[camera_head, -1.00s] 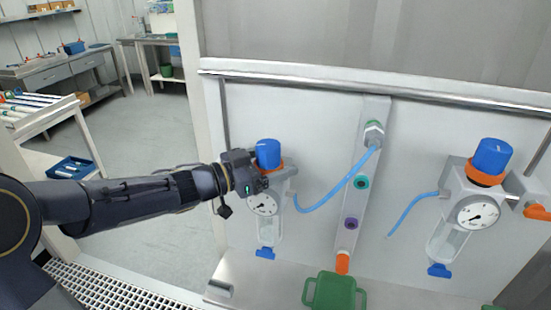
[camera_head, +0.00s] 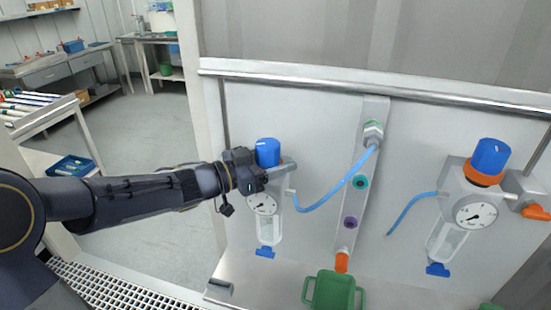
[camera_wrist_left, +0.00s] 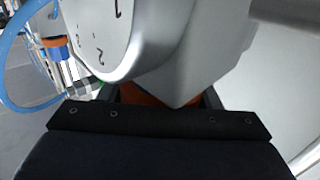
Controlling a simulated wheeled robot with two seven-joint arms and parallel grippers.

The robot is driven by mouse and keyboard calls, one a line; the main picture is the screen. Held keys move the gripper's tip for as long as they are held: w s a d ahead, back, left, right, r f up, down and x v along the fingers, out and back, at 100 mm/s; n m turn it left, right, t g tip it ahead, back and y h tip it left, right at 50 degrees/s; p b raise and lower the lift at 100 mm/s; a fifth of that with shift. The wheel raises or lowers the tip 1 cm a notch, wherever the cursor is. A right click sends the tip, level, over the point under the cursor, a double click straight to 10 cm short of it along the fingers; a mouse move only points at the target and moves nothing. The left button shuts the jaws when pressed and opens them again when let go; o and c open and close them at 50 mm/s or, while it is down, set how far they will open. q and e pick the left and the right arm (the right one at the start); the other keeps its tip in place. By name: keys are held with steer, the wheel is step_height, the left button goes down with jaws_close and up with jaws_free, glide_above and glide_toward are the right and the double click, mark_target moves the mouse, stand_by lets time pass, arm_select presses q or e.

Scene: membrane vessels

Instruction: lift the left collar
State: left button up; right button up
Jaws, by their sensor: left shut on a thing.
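The left vessel has a blue cap (camera_head: 268,152), a round white gauge (camera_head: 263,203) and a clear bowl (camera_head: 268,230) on the panel. My left gripper (camera_head: 250,172) is at the vessel's head, just below the blue cap, and hides the collar in the head view. In the left wrist view the orange collar (camera_wrist_left: 150,95) shows as a strip between my finger bases, and my left gripper (camera_wrist_left: 160,100) is shut on it. The vessel's grey body and gauge (camera_wrist_left: 104,32) cover the fingertips there. My right gripper is not in view.
A second vessel with a blue cap (camera_head: 491,157), orange collar (camera_head: 483,178) and gauge (camera_head: 476,214) hangs at the right. A blue hose (camera_head: 328,204) runs from the left vessel to the central manifold (camera_head: 366,150). A green container (camera_head: 333,290) stands below on the ledge.

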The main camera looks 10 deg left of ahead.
mark_target(257, 161)
arm_select(q)
steer(key=shift+r+p, duration=0.45)
steer(key=shift+r, duration=0.25)
steer(key=o, duration=1.4)
steer(key=shift+f, duration=0.1)
steer(key=shift+s+a, duration=0.15)
steer(key=shift+a, duration=0.1)
steer(key=b+v, duration=0.1)
steer(key=v, duration=0.6)
steer(key=shift+s, duration=0.1)
steer(key=shift+a, duration=0.1)
